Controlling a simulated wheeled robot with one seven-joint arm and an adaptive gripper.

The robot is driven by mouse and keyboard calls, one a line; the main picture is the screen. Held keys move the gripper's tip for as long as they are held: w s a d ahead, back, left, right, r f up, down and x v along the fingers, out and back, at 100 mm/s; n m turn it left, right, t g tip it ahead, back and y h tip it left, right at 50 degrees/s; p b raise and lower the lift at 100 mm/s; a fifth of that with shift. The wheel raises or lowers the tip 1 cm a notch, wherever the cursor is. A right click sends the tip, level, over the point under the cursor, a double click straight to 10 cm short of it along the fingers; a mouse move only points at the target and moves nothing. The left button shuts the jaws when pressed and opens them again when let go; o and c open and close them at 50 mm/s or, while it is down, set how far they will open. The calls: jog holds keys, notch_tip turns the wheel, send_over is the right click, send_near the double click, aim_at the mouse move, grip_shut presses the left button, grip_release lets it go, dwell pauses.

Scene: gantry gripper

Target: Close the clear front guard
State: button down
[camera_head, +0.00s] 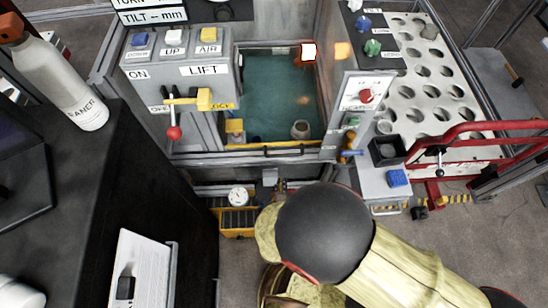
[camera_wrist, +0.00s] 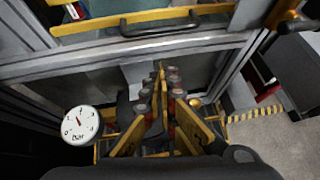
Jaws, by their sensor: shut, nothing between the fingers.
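In the head view, a framed bay (camera_head: 283,158) with a teal floor has a yellow strip and a dark horizontal handle (camera_head: 290,151) along its lower front edge. The handle also shows at the top of the wrist view (camera_wrist: 160,28). I cannot clearly make out the clear panel of the guard or tell its position. My gripper (camera_wrist: 159,68) is shut and empty, its yellow-sided fingers meeting below the handle in the wrist view and apart from it in the picture.
A LIFT control box (camera_head: 205,70) with a red-knobbed lever stands left of the bay. A panel with a red knob (camera_head: 366,96) stands at its right. A pressure gauge (camera_head: 238,197) and a yellow bin (camera_head: 238,232) sit below. A red rail (camera_head: 475,135) is at right.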

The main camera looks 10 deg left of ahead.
aim_at(269, 161)
jog(key=shift+n+y, duration=0.7)
jog(key=shift+n, duration=0.2)
jog(key=w+a+f+b, duration=0.1)
jog(key=w, duration=0.1)
jog(key=w+a+f+b, duration=0.1)
jog(key=w+a, duration=0.1)
jog(key=w, duration=0.1)
jog(key=w+a+f+b, duration=0.2)
jog(key=shift+w+a, duration=0.15)
jog(key=shift+w, duration=0.15)
jog(key=shift+w+a+f+b, duration=0.2)
jog(key=shift+w+b, duration=0.1)
jog(key=shift+w, duration=0.3)
